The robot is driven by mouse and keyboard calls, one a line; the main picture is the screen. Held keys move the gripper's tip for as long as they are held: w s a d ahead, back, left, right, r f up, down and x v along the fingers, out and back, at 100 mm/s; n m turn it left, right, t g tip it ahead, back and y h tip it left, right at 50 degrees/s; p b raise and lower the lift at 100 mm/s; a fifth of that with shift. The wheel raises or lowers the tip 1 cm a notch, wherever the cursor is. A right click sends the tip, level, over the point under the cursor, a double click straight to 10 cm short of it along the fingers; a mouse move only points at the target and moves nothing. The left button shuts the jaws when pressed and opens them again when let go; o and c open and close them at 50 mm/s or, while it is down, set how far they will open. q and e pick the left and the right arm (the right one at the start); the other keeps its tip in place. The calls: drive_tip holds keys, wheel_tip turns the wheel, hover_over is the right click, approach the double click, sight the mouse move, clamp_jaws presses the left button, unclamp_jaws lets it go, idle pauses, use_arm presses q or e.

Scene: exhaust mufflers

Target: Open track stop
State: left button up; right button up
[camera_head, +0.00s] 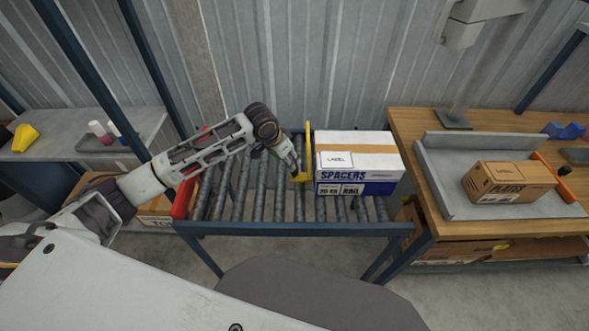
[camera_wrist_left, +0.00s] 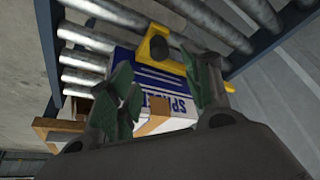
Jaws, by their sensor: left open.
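The yellow track stop (camera_head: 308,150) stands on the roller track (camera_head: 262,190), along the left side of the SPACERS box (camera_head: 358,161). Its near end has a yellow handle (camera_head: 300,177). My left gripper (camera_head: 297,171) is at this near end, just left of the box. In the left wrist view the open fingers (camera_wrist_left: 163,88) are apart, with the yellow stop (camera_wrist_left: 154,46) showing just beyond them and the box (camera_wrist_left: 150,77) behind. I cannot tell whether a finger touches the stop. My right gripper is not in view.
A wooden bench (camera_head: 430,125) on the right holds a grey tray (camera_head: 448,196) and a PLATES box (camera_head: 508,181). A red piece (camera_head: 183,198) is at the track's left end. A grey shelf (camera_head: 62,148) with small items stands at left.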

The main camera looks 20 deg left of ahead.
use_arm(q)
drive_tip(key=shift+x, duration=4.7)
drive_tip(key=shift+c, duration=0.4)
clamp_jaws()
